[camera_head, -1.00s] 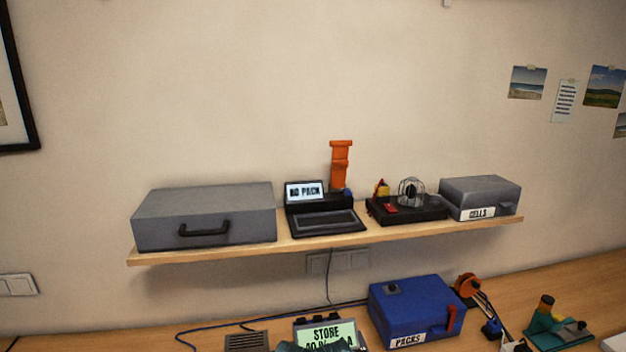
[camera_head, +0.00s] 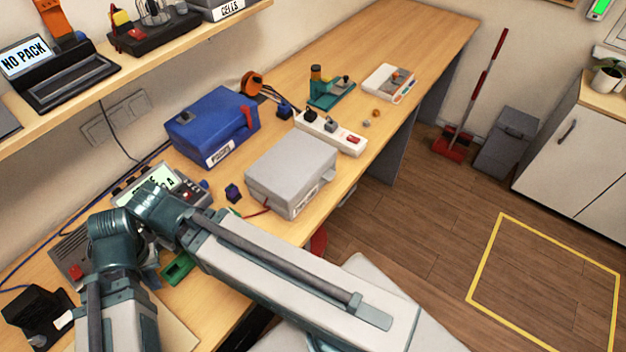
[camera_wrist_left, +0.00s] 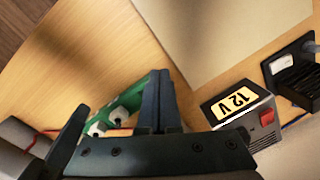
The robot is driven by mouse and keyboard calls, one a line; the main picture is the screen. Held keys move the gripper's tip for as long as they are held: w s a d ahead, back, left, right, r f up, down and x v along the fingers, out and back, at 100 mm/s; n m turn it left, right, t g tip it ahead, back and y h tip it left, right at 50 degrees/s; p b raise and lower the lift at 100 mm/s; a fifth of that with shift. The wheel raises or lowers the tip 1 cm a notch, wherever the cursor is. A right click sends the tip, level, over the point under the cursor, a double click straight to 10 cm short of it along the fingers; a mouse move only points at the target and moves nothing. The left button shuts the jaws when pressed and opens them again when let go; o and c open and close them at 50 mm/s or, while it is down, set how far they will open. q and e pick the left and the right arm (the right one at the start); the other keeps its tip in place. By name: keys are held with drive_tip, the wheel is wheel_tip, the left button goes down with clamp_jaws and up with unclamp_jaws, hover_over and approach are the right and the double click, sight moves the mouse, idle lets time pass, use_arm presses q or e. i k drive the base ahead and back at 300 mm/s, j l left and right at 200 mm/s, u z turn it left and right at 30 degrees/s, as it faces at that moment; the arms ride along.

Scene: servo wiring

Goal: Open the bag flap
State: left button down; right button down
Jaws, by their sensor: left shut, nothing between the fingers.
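The only bag-like thing is a blue case (camera_head: 212,128) labelled PACKS, standing on the bench below the shelf in the head view. Its top looks closed, and a red tab (camera_head: 248,117) hangs at its right front edge. My left gripper (camera_wrist_left: 160,88) shows in the left wrist view, shut and empty above the bench, beside a green board (camera_wrist_left: 122,108). In the head view it is mostly hidden by arm links, well to the front left of the blue case and apart from it. My right gripper is not seen.
A grey box (camera_head: 290,170) and a white power strip (camera_head: 332,132) stand right of the blue case. The shelf (camera_head: 165,68) overhangs behind. The bench's far end is clear.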

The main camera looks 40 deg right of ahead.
sight(288, 171)
drive_tip(key=k+l, duration=0.15)
drive_tip(key=k, duration=0.3)
drive_tip(key=k+l+z, duration=0.15)
drive_tip(key=k, duration=0.25)
drive_tip(key=z, duration=1.85)
